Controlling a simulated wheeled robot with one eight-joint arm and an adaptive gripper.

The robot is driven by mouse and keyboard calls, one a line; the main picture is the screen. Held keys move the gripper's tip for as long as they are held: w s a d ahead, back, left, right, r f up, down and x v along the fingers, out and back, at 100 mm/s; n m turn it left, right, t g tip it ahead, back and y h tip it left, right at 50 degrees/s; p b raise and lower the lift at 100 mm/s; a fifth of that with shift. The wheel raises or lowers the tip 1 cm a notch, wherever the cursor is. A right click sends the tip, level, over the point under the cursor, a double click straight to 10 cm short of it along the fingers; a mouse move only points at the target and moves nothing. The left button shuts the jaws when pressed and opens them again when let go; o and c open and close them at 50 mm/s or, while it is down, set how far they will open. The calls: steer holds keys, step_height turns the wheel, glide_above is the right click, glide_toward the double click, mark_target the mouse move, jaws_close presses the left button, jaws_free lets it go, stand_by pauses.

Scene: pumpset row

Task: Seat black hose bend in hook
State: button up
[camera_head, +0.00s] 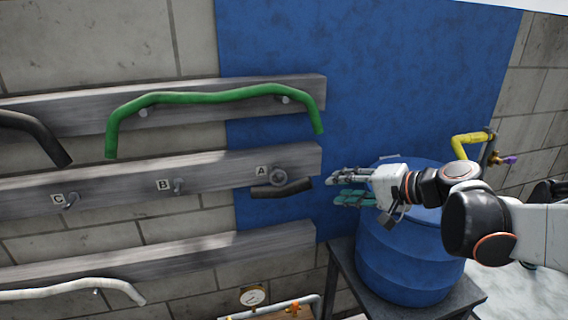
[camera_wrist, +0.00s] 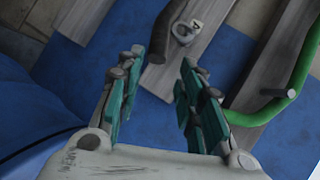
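A short black hose bend (camera_head: 281,189) lies against the middle plank just below hook A (camera_head: 278,177). In the wrist view the black hose bend (camera_wrist: 165,38) runs beside the round grey hook (camera_wrist: 182,33) with the A label. I cannot tell how deep the bend sits in the hook. My gripper (camera_head: 345,187) is to the right of the bend, apart from it. In the wrist view my gripper (camera_wrist: 162,66) has its teal-padded fingers spread, with nothing between them; the bend's near end is beyond the fingertips.
Hooks B (camera_head: 178,186) and C (camera_head: 70,200) are bare. A green hose (camera_head: 205,97) hangs above, a longer black hose (camera_head: 38,134) at upper left, a white hose (camera_head: 85,287) at lower left. A blue drum (camera_head: 410,255) stands under my arm, near a yellow pipe (camera_head: 460,143).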

mark_target(303, 185)
steer(key=b+x, duration=0.3)
steer(key=x, duration=0.5)
steer(key=shift+a+f, duration=0.1)
steer(key=shift+a, duration=0.05)
steer(key=shift+b+x, duration=0.65)
steer(key=shift+x, duration=2.35)
jaws_close()
steer(key=shift+s+d+r+p, duration=0.25)
steer(key=shift+r+p, duration=0.15)
steer(key=shift+r, duration=0.15)
steer(key=s+d+r+p, duration=0.2)
steer(key=s+r+p, duration=0.1)
steer(key=s, duration=0.3)
steer(key=s+d+r+p, duration=0.1)
steer(key=s+r+p, duration=0.2)
steer(key=s, duration=0.4)
steer(key=shift+d+r+p, duration=0.35)
steer(key=shift+r+p, duration=0.05)
steer(key=shift+r, duration=0.15)
